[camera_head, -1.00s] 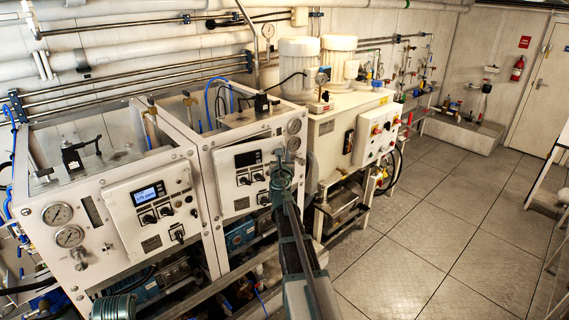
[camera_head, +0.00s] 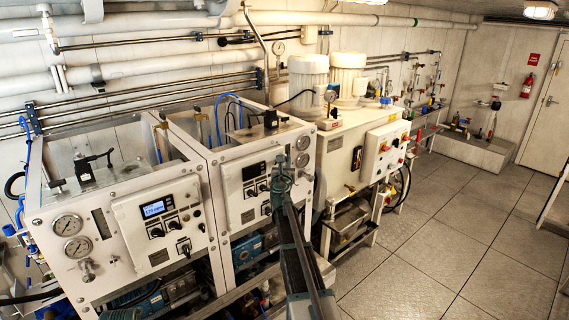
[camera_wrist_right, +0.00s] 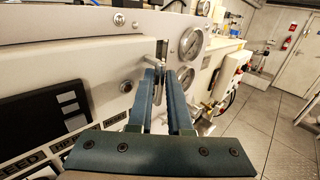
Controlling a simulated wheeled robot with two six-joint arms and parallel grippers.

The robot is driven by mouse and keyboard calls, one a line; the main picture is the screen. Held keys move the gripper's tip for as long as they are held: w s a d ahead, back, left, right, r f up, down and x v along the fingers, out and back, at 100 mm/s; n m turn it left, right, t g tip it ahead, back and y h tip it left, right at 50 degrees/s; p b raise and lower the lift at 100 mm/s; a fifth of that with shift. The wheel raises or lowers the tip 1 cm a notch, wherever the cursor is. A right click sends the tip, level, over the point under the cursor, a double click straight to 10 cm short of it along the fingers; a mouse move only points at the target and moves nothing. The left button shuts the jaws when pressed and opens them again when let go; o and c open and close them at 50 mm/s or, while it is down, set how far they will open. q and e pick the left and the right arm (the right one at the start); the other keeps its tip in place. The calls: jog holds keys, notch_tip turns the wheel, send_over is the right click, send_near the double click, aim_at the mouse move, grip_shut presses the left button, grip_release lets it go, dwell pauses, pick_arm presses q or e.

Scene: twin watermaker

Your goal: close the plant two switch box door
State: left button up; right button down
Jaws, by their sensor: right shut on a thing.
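The plant two switch box door (camera_head: 248,208) is the white panel with a dark display and black knobs on the second machine frame in the head view. In the right wrist view its face (camera_wrist_right: 101,82) fills the left side. My right gripper (camera_head: 282,172) is at the door's right edge. In the wrist view its blue fingers (camera_wrist_right: 167,80) are shut on a small metal handle (camera_wrist_right: 160,62) by that edge. The head view does not show clearly how far the door stands from its box. My left gripper is not in view.
The first plant's panel (camera_head: 160,222) with a lit display is to the left. Gauges (camera_head: 303,151) sit just right of my right gripper. A white tank unit (camera_head: 340,150) stands beyond. Open floor (camera_head: 440,240) lies to the right.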

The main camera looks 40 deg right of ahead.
jog(key=shift+s+d, duration=0.15)
jog(key=shift+d, duration=0.4)
jog(key=c, duration=1.1)
grip_release()
jog(key=shift+o, duration=0.9)
jog(key=shift+s+d, duration=0.15)
jog(key=shift+d, duration=0.1)
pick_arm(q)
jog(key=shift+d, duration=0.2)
pick_arm(e)
jog(key=shift+a, duration=0.1)
jog(key=shift+a, duration=0.2)
